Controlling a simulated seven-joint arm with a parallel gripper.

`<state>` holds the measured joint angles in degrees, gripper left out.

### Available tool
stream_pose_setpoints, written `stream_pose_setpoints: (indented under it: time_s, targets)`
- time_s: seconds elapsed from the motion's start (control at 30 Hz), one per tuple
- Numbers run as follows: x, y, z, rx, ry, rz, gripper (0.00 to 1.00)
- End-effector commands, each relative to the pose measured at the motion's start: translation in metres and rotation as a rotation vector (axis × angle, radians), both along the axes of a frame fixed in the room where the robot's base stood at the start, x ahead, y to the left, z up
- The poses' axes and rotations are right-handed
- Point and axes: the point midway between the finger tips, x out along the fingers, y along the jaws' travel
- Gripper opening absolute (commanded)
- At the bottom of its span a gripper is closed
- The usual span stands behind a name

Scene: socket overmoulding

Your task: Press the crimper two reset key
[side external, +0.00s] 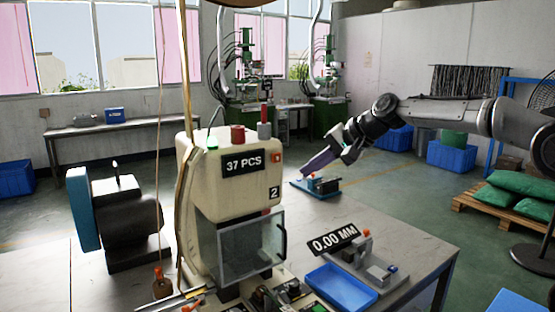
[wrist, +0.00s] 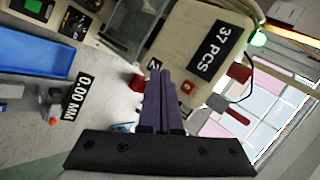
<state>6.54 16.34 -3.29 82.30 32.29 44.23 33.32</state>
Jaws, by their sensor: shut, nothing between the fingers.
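Crimper two (side external: 225,185) is a cream machine marked "2", with a black "37 PCS" display on its upper front. Its reset key appears to be the small orange-red square key (side external: 277,157) just right of the display; it also shows in the wrist view (wrist: 187,87). My gripper (side external: 306,172) has long purple fingers, shut together and empty. It hangs over the table, right of the crimper and apart from it in the side view. In the wrist view the fingertips (wrist: 163,72) appear just left of the key; the remaining gap cannot be judged.
A blue fixture (side external: 325,187) stands on the table close below my gripper. A "0.00 MM" gauge (side external: 336,238) and a blue tray (side external: 341,287) lie at front right.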

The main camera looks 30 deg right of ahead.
Motion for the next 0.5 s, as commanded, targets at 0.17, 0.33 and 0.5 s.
stream_pose_setpoints:
  time_s: [0.17,0.33,0.5]
  targets:
    - [0.018,0.0,0.0,0.001,0.0,0.001,0.0]
    - [0.041,0.0,-0.001,0.0,0.0,0.0,0.0]
    - [0.062,0.0,0.0,-0.001,-0.001,0.0,0.0]
